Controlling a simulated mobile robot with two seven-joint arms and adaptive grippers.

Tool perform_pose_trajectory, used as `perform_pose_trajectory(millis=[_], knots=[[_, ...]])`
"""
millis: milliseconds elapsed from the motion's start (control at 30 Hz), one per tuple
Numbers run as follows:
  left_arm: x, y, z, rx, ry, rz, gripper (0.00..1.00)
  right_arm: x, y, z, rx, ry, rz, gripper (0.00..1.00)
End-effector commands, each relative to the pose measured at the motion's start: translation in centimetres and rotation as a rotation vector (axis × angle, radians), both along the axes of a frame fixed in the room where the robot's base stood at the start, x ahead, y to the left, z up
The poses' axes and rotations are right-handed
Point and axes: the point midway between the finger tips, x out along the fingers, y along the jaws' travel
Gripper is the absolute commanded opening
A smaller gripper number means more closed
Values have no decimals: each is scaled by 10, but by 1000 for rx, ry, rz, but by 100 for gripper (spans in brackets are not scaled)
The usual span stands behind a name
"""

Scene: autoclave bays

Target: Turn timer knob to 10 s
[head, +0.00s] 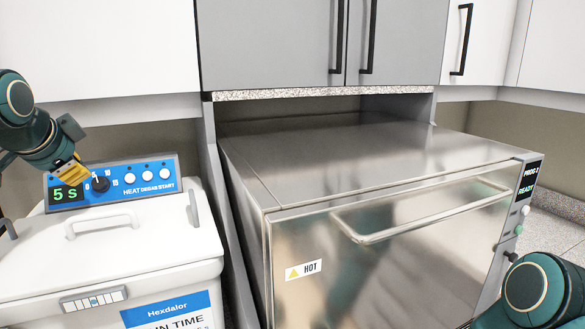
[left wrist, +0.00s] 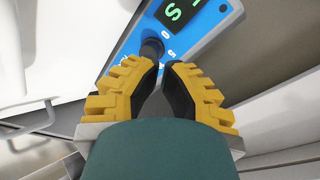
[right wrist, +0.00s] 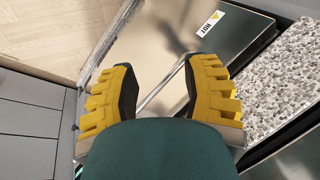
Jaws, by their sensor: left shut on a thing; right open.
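The blue control panel (head: 125,180) stands on the back of the white bath unit at the left. Its green display (head: 66,194) reads 5 s. The black timer knob (head: 100,184) sits right of the display, with white scale numbers around it. In the left wrist view the knob (left wrist: 152,48) shows at the fingertips, partly hidden by them. My left gripper (head: 80,174) has yellow-backed fingers and is shut on the knob. My right gripper (right wrist: 165,80) is open and empty in the right wrist view; in the head view only its arm shows.
Several white buttons (head: 147,176) line the panel right of the knob. The white lid (head: 110,235) with its handle lies in front. A large steel autoclave (head: 390,240) with a HOT label fills the middle and right. Cabinets (head: 270,45) hang above.

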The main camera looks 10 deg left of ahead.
Motion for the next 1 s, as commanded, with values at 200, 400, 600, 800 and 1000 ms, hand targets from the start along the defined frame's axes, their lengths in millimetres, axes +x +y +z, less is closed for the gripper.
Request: perform_pose_trajectory(millis=[200, 400, 600, 800, 1000], knots=[[21, 11, -16, -2, 1, 0, 0, 1, 0, -1, 0, -1, 0, 47], [33, 18, -24, -2, -1, 0, 0, 0, 0, 2, 0, 0, 0, 47], [38, 21, -28, -2, -1, 1, 0, 0, 0, 3, 0, 1, 0, 47], [38, 21, -29, -1, 0, 1, 0, 0, 0, 3, 0, 1, 0, 47], [38, 21, -30, -2, 1, 2, 0, 0, 0, 3, 0, 1, 0, 47]])
